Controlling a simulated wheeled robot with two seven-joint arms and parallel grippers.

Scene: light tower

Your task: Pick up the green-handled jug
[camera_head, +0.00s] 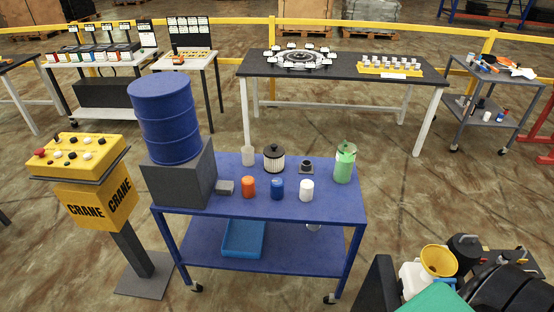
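A pale green jug-like container (345,163) with a darker green top stands upright at the right end of the blue cart's top shelf (235,199). It is the only green vessel I can make out, and whether its top is a handle is too small to tell. No gripper shows clearly in the head view, and nothing is touching the container.
A blue drum (165,120) on a grey block, a ribbed black-lidded canister (274,158), a beaker (248,155) and orange (248,187), blue (277,189) and white (306,190) containers share the shelf. A yellow crane console (95,205) stands left. A yellow funnel (438,260) is at lower right.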

